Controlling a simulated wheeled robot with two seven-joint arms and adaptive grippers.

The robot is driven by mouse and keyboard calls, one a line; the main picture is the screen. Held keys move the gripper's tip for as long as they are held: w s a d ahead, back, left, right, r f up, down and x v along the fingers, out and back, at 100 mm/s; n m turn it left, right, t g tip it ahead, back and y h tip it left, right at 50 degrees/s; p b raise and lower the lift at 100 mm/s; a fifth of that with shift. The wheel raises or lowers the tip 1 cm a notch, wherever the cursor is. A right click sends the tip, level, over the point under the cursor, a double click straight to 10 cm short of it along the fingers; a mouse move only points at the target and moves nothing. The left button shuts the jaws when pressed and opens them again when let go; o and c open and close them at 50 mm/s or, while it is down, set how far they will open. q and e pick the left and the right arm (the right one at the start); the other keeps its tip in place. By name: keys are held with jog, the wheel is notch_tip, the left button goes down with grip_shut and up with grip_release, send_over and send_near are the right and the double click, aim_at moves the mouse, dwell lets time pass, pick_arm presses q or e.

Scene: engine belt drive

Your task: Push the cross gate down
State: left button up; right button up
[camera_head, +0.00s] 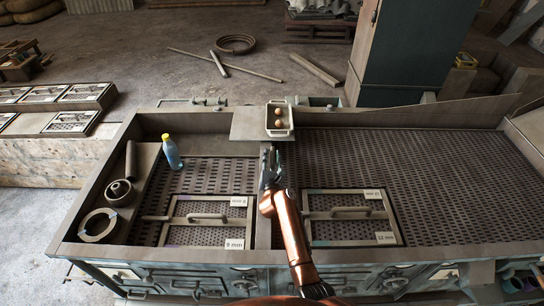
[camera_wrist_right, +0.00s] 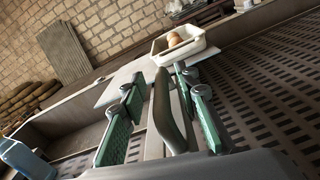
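My right gripper (camera_head: 268,172) reaches forward over the narrow divider (camera_head: 263,228) between the two grated bays. In the right wrist view its green-padded fingers (camera_wrist_right: 165,118) are apart. A dark upright curved handle (camera_wrist_right: 164,108) stands between them, with gaps visible on both sides. I cannot tell for sure whether this handle belongs to the cross gate. Just beyond it is a pale flat plate (camera_head: 250,124), also in the right wrist view (camera_wrist_right: 122,80). The gripper hides the divider's far part in the head view. My left gripper is not in view.
A white tray (camera_head: 279,132) with two brown round things stands on the plate. Handled grate panels lie in the left bay (camera_head: 207,218) and right bay (camera_head: 350,215). A blue bottle (camera_head: 172,155) and metal rings (camera_head: 98,225) are at left. The right bay's far side is clear.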

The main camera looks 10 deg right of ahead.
jog(key=shift+r, duration=0.1)
notch_tip(320, 180, up, 10)
jog(key=shift+f, duration=0.1)
dwell(0.4)
jog(key=shift+d, duration=0.15)
